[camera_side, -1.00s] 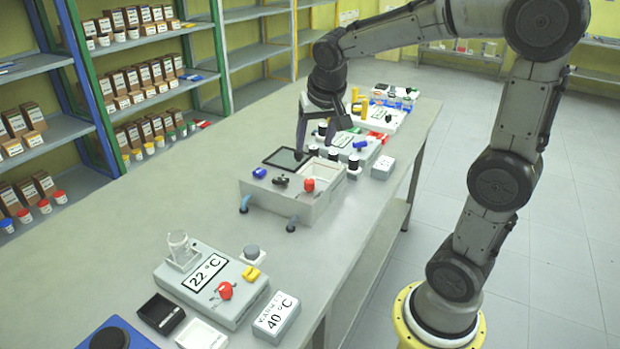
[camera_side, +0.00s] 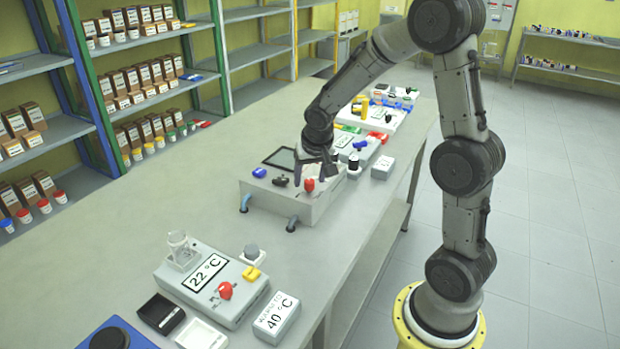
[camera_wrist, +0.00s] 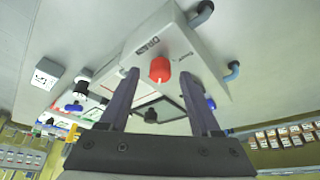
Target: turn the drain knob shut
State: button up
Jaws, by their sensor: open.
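The red knob (camera_side: 309,185) sits on the front right of a grey box (camera_side: 262,193) on the bench. In the wrist view the red knob (camera_wrist: 160,68) lies beside a small dark printed label (camera_wrist: 147,46), which is hard to read. My gripper (camera_side: 318,172) points down just behind and above the red knob in the side view. In the wrist view my gripper (camera_wrist: 160,75) is open, with one finger on each side of the knob in the picture. I cannot tell whether the fingers touch it.
The box also carries a blue knob (camera_side: 259,172), a black knob (camera_side: 280,181) and a dark panel (camera_side: 283,158). Hoses (camera_side: 292,224) leave its front.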

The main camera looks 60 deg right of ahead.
jog(key=shift+w+d+f, duration=0.1)
jog(key=shift+f, duration=0.2)
grip_shut()
